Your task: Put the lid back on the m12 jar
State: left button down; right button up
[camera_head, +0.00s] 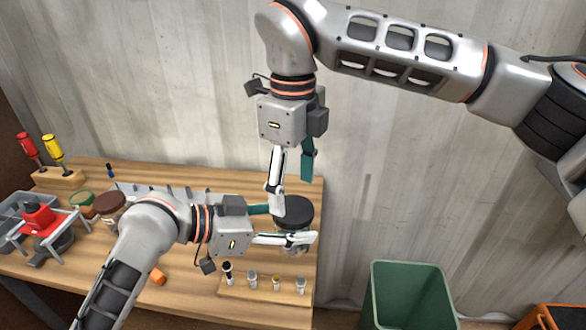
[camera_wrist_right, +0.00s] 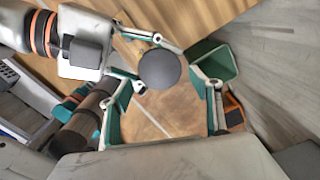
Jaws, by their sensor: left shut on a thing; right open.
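A clear jar (camera_head: 291,243) with a round dark lid (camera_head: 297,207) stands near the right end of the workbench. The lid lies over the jar's mouth; whether it is seated or threaded I cannot tell, and no label is readable. My left gripper (camera_head: 299,226) is shut around the jar from the left, its fingers below the lid. In the right wrist view the lid (camera_wrist_right: 159,69) is a dark disc between the left gripper's fingers. My right gripper (camera_head: 290,192) points down from above, open and empty, its fingers spread just above the lid.
A low rack (camera_head: 265,288) with several small vials stands in front of the jar. Other lidded jars (camera_head: 110,203), a red clamp tool (camera_head: 38,217) and screwdrivers (camera_head: 28,146) are to the left. A green bin (camera_head: 408,281) stands right of the bench edge.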

aim_at(293, 208)
jog(key=shift+f, duration=2)
jog(key=c, duration=1)
jog(key=shift+o, duration=0.2)
jog(key=shift+m, duration=0.9)
jog(key=o, duration=1.3)
notch_tip(293, 208, up, 12)
